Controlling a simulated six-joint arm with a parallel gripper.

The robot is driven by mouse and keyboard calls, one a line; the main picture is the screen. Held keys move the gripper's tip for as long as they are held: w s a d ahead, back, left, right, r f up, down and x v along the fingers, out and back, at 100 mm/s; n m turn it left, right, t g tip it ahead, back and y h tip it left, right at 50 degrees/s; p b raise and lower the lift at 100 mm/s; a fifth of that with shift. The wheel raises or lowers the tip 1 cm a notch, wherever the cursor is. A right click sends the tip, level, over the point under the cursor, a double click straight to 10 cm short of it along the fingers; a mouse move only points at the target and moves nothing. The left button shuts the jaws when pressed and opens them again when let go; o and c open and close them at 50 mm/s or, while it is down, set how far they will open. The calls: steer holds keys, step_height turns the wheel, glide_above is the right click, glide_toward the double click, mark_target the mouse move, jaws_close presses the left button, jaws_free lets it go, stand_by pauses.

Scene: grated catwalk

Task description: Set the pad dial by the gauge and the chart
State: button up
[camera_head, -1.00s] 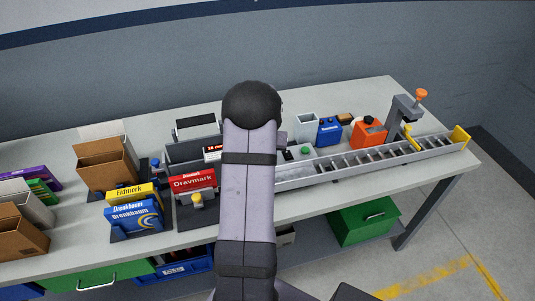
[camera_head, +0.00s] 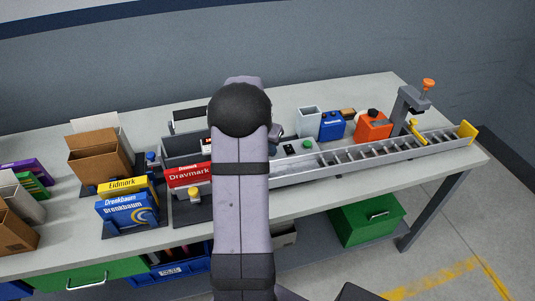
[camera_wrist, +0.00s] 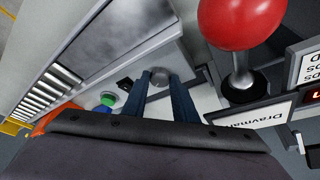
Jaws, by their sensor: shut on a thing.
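In the wrist view my gripper (camera_wrist: 162,85) has its two dark blue fingers on either side of a small round grey knob (camera_wrist: 159,77), apparently the pad dial, on a pale panel. The fingers are shut on it, and its marks cannot be read. A dark display with red digits (camera_wrist: 314,95) is cut off at the right edge, beside a white card with black print (camera_wrist: 307,62); I cannot tell whether these are the gauge and the chart. In the head view my arm hides the dial and most of the display.
A red ball on a metal stem (camera_wrist: 240,85) stands close to the right of my fingers. A green button (camera_wrist: 107,99) is to their left. On the bench are a slotted rail (camera_head: 375,149), a blue can (camera_head: 332,125), an orange can (camera_head: 372,126) and a red Dravmark box (camera_head: 188,175).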

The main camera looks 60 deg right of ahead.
steer(key=shift+w+m+g+b, duration=0.1)
steer(key=shift+m+g+b, duration=0.3)
steer(key=shift+m+b, duration=0.65)
steer(key=o, duration=1)
steer(key=shift+r, duration=0.1)
steer(key=shift+o, duration=0.2)
steer(key=shift+w+r, duration=0.1)
steer(key=shift+r, duration=0.05)
